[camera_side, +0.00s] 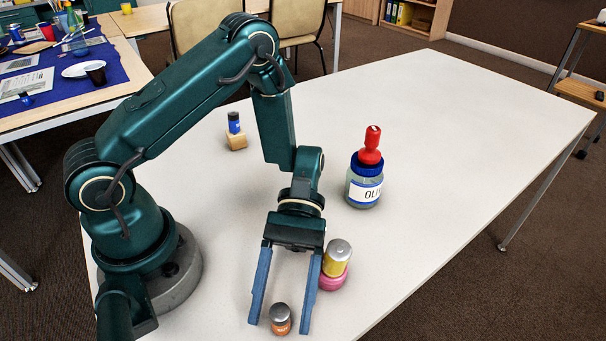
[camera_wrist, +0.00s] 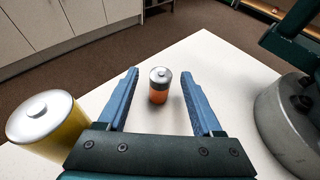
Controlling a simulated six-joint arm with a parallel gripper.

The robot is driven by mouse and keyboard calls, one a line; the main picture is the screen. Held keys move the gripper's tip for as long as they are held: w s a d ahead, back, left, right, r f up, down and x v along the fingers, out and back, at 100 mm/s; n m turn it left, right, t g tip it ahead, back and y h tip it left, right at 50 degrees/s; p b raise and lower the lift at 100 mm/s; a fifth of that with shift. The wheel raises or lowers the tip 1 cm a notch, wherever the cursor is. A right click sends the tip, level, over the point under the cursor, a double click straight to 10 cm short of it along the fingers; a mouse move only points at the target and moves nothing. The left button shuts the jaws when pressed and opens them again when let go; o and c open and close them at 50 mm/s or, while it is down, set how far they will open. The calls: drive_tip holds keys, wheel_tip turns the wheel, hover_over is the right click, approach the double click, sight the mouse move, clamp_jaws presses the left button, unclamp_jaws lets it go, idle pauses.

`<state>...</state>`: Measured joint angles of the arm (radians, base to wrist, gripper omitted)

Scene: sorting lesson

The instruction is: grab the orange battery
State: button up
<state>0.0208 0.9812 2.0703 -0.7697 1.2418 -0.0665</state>
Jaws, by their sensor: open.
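The orange battery (camera_side: 281,320) stands upright on the white table near its front edge, with a grey top and an orange lower part. My gripper (camera_side: 280,327) is open, its two blue fingers spread wide and pointing toward the front edge. In the side view the battery shows between the fingertips. In the wrist view the battery (camera_wrist: 159,86) stands between the tips of the open gripper (camera_wrist: 159,72), with a gap on each side. Nothing is held.
A yellow battery (camera_side: 337,258) stands on a pink round thing (camera_side: 333,281) close beside the right finger. A jar (camera_side: 364,184) with a red object (camera_side: 371,148) on its lid stands farther back. A blue battery (camera_side: 234,123) sits on a wooden block (camera_side: 237,141). The table's right side is clear.

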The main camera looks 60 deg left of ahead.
sight(277, 325)
drive_tip(key=x, duration=0.4)
drive_tip(key=shift+s, duration=0.15)
clamp_jaws()
drive_tip(key=shift+r, duration=0.15)
